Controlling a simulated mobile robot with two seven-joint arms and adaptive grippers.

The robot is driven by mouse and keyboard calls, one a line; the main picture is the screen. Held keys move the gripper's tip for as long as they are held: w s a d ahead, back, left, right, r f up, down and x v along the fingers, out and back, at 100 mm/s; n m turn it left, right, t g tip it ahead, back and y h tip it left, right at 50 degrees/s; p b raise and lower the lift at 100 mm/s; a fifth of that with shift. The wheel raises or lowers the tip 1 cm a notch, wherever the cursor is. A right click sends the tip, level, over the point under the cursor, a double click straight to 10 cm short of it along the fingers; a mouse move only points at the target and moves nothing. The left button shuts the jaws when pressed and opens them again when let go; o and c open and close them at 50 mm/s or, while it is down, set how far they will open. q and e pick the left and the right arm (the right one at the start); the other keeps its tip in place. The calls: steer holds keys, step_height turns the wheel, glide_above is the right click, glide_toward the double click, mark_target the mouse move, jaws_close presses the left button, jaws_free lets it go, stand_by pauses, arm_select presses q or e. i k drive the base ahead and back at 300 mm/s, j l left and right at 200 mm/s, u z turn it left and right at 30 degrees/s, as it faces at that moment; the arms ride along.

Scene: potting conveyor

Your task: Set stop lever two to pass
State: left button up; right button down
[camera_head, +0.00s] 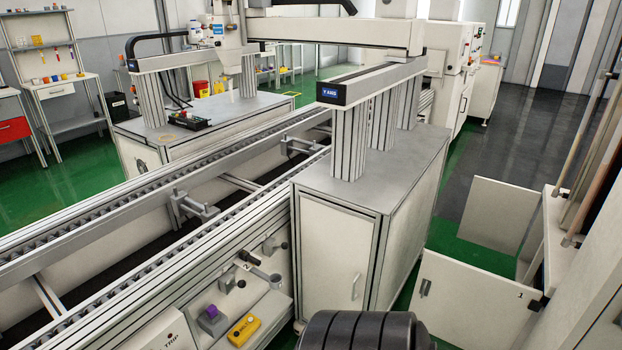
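Stop lever two (251,258) appears to be the dark-handled lever beside a small "2" label on the front side of the conveyor (140,265). Its handle points up and to the left. Its pass and stop markings are too small to read. Another dark-knobbed lever (275,245) sits farther back along the same rail, and a grey arm with a round end (268,277) sits just below lever two. Neither of my grippers shows in the head view, and nothing is seen touching the levers.
A purple-topped grey block (212,319) and a yellow control box (244,329) sit on a ledge below the levers. A white cabinet (335,252) stands just right of them. An open white door (470,300) is at the lower right. Green floor shows between cabinet and door.

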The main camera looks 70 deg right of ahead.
mark_target(242, 284)
steer(key=z, duration=1.75)
